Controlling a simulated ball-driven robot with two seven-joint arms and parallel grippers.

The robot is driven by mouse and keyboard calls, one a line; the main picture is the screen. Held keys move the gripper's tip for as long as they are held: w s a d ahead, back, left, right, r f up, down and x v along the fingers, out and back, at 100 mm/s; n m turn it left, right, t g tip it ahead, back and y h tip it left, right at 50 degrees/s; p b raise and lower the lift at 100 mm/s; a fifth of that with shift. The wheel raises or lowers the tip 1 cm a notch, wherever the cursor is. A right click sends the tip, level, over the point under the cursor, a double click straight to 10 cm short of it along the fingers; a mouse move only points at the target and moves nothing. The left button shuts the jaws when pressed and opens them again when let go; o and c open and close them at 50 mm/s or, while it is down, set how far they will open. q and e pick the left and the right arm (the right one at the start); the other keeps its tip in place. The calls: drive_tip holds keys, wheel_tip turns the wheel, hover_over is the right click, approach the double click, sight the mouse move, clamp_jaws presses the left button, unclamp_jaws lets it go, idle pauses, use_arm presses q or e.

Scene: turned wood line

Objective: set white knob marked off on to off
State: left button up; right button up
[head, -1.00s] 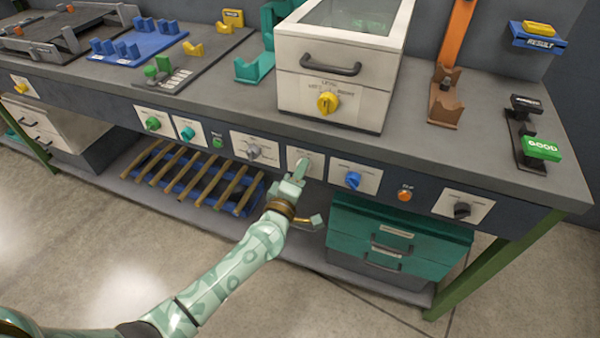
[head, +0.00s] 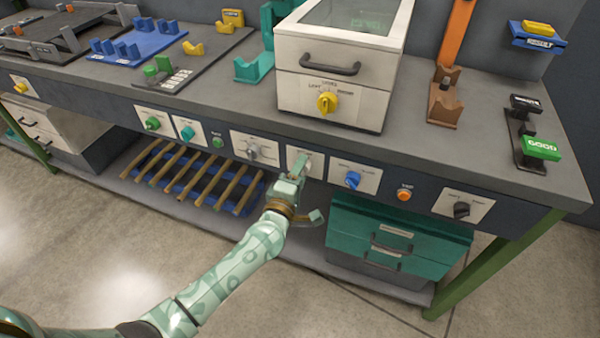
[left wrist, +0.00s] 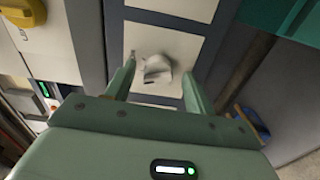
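The white knob (left wrist: 157,68) sits on a pale plate in the left wrist view. Small dark marks lie beside it on the plate, too small to read. My left gripper (left wrist: 158,85) is in front of this plate, its two fingers spread on either side of the knob with gaps, so it looks open. In the head view my left gripper (head: 300,168) covers the knob and much of its plate (head: 318,163). I cannot tell which mark the knob points to. My right gripper is not in view.
A grey knob (head: 253,151) is to the left and a blue knob (head: 353,179) to the right on the same panel. A yellow knob (head: 327,103) is on the white box above. Green drawers (head: 385,240) stand below right.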

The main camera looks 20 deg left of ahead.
use_arm(q)
drive_tip(key=s+p, duration=0.3)
drive_tip(key=s, duration=1.3)
drive_tip(key=shift+s+a, duration=0.15)
drive_tip(key=shift+a, duration=0.1)
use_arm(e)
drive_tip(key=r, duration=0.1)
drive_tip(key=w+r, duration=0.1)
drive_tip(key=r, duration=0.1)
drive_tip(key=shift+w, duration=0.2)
